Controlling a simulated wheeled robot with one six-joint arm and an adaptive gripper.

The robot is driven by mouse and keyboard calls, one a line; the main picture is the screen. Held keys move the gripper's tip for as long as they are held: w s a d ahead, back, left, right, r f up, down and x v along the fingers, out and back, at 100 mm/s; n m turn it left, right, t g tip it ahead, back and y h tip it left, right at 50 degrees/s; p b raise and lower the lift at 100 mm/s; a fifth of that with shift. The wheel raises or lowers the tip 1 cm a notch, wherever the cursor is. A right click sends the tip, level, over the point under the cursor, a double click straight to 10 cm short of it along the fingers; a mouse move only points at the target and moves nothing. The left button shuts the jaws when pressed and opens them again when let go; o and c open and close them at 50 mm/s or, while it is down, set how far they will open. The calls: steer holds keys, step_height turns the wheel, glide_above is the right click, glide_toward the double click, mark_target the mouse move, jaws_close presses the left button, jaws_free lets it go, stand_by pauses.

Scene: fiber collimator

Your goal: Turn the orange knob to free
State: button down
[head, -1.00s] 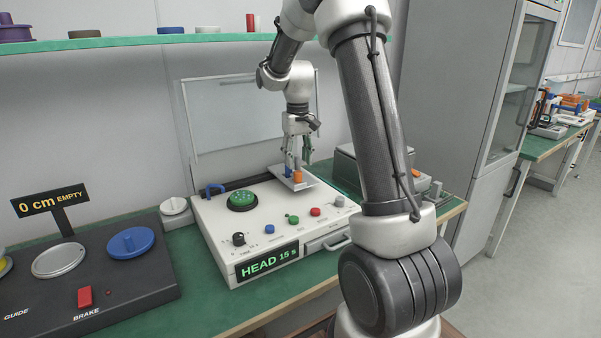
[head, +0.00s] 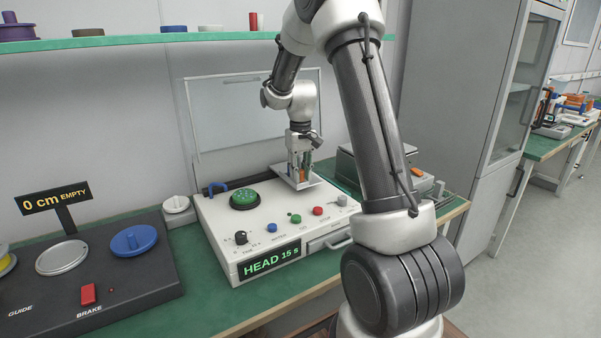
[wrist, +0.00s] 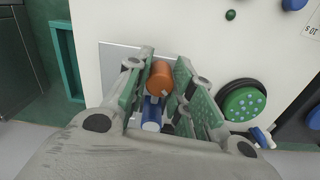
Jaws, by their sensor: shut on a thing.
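The orange knob (wrist: 160,78) is a short cylinder standing on a pale metal plate (wrist: 117,57) at the back right of the white console (head: 215,237). My gripper (wrist: 160,84) points down over the plate, with its green-padded fingers on both sides of the knob, shut on it. A blue cylinder (wrist: 151,118) stands close beside the knob, also between the fingers. In the head view the fingers (head: 299,174) cover most of the knob. I cannot read the knob's setting.
A dark panel (head: 90,270) with discs stands at left. A grey box (head: 355,170) is right of the plate. A shelf (head: 130,41) runs above.

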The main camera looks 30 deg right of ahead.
steer(key=shift+n, duration=0.3)
steer(key=n, duration=0.3)
steer(key=shift+n, duration=0.3)
steer(key=n, duration=0.4)
steer(key=shift+n, duration=0.3)
steer(key=n, duration=0.8)
steer(key=shift+d+n, duration=0.1)
steer(key=shift+n, duration=0.2)
steer(key=c, duration=1.2)
jaws_free()
